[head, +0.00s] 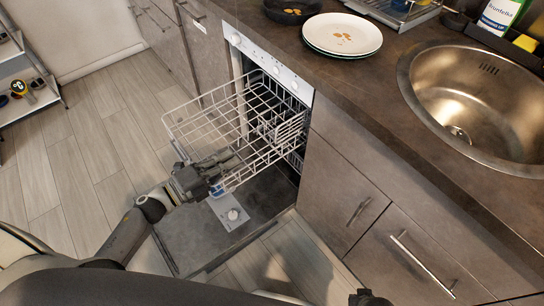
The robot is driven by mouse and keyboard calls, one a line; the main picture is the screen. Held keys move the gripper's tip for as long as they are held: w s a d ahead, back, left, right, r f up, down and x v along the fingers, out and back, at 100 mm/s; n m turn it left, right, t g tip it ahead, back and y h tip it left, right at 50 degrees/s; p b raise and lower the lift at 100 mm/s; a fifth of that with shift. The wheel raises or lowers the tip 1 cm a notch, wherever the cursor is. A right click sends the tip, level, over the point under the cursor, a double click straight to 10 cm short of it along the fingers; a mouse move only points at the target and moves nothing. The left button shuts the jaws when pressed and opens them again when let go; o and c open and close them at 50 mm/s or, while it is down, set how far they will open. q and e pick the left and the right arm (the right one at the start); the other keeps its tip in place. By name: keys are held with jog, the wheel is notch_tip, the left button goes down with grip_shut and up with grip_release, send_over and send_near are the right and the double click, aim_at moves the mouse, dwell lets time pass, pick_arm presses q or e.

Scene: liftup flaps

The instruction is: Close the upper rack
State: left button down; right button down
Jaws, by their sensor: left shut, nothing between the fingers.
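The upper rack (236,122) is a white wire basket pulled well out of the dishwasher (267,60). It appears empty apart from a wire insert at its right side. The dishwasher door (222,232) is folded down flat near the floor. My left gripper (221,168) is shut and empty at the front lower part of the rack. It overlaps the wires in the picture, and I cannot tell whether it touches them. Of my right arm only a dark tip (368,299) shows at the bottom edge; its fingers cannot be made out.
A countertop (385,120) runs above the dishwasher, with stacked plates (342,34), a dark pan (291,10) and a round sink (480,100). Cabinets with handles (340,195) stand to the right. Open wooden floor (100,130) lies to the left, with a shelf (25,85) beyond.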

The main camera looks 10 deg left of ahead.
pick_arm(q)
notch_tip(320, 180, down, 4)
jog(key=b, duration=0.2)
send_near(294, 129)
jog(key=r, duration=0.2)
jog(key=shift+s+d+f, duration=0.1)
jog(key=shift+s+d, duration=0.3)
jog(key=shift+d, duration=0.05)
pick_arm(e)
jog(key=shift+w+a+r, duration=0.1)
jog(key=shift+w+r, duration=0.05)
jog(key=shift+w, duration=0.35)
jog(key=shift+w+a+r, duration=0.1)
jog(key=shift+w, duration=0.35)
